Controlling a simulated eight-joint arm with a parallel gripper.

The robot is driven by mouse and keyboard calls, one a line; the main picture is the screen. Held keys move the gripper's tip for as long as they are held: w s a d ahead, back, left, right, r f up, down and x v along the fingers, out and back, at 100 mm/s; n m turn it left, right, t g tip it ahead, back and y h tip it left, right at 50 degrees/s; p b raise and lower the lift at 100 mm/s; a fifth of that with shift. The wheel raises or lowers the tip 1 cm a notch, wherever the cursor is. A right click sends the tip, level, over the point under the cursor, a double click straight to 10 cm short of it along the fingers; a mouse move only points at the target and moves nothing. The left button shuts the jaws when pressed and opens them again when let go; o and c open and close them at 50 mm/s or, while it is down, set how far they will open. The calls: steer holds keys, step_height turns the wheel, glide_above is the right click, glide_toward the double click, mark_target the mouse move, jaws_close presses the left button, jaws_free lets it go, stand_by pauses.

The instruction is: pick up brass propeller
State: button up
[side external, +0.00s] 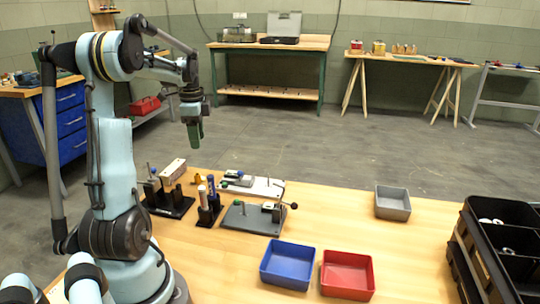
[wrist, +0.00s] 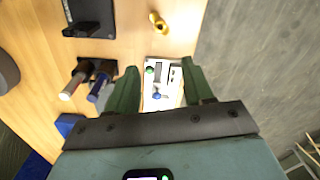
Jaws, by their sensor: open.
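A small brass-yellow piece, which looks like the brass propeller (side external: 197,179), lies on the wooden table among the fixtures. My gripper (side external: 195,140) has green fingers, points down and hangs high above the table, apart from everything. In the wrist view my gripper (wrist: 161,78) is open and empty, with the brass piece beyond its fingertips.
A white plate fixture (side external: 262,187) and grey plate fixture (side external: 243,220) stand close by. A black holder (side external: 207,215) with upright cylinders, a black stand (side external: 172,207) and a beige block (side external: 173,170) crowd the left. Blue (side external: 288,264), red (side external: 347,275) and grey (side external: 392,203) bins sit right.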

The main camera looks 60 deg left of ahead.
mark_target(198, 182)
steer(key=f, duration=0.4)
steer(key=a+f, duration=0.1)
steer(key=f, duration=0.3)
steer(key=s+f, duration=0.1)
steer(key=f, duration=0.3)
steer(key=shift+s+a+f, duration=0.1)
steer(key=shift+a+f, duration=0.15)
steer(key=shift+f, duration=0.1)
steer(key=shift+c, duration=0.4)
jaws_close()
